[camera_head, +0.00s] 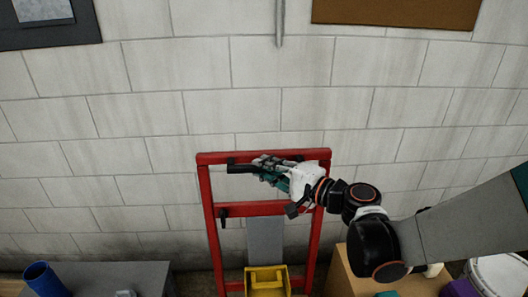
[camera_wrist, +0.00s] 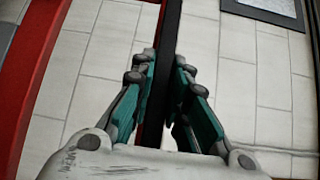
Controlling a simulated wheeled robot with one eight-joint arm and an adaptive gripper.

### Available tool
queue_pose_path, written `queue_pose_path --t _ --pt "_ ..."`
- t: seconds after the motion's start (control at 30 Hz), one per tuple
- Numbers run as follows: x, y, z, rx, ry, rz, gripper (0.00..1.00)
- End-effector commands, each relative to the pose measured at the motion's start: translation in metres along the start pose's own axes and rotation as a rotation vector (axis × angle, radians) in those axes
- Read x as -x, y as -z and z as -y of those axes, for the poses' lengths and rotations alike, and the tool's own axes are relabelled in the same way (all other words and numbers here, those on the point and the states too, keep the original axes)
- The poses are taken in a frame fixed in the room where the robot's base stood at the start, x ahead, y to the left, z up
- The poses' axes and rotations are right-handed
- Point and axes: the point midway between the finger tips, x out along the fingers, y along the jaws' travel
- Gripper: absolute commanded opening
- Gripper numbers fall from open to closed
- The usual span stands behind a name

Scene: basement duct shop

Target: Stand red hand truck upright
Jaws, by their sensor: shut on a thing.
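The red hand truck (camera_head: 318,235) stands in front of the block wall, its top bar highest and its side rails running down. The frames do not settle whether it leans. A black grip (camera_head: 240,169) sticks out just below the top bar, toward the left. My gripper (camera_head: 258,168) reaches in from the right and is shut on this black grip. In the wrist view a dark bar (camera_wrist: 170,38) runs between my teal fingers (camera_wrist: 166,75), and a red part of the truck (camera_wrist: 22,95) shows at the left. The truck's base is hidden at the bottom.
A yellow bin (camera_head: 266,281) is low at the truck's front. A grey surface (camera_head: 110,278) with a blue cup (camera_head: 43,279) is at the lower left. A cardboard box (camera_head: 345,280) and a white bucket (camera_head: 500,272) are at the lower right. The wall (camera_head: 150,100) is close behind.

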Motion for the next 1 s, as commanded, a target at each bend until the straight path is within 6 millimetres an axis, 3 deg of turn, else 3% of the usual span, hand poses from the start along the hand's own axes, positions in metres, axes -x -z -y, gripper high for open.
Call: queue_pose_path --t 0.1,0.3,0.67,0.7,0.77,1.0 --pt "0.025 -0.024 -0.008 0.004 -0.003 -0.002 0.0" --pt "0.05 -0.05 -0.015 0.004 -0.003 -0.002 0.0" --pt "0.056 -0.058 -0.018 0.005 -0.006 0.004 0.0" --pt "0.056 -0.059 -0.019 0.005 -0.006 0.004 0.18" --pt "0.056 -0.059 -0.019 0.005 -0.006 0.004 0.32" --pt "0.055 -0.056 -0.017 0.003 -0.003 0.001 0.35"
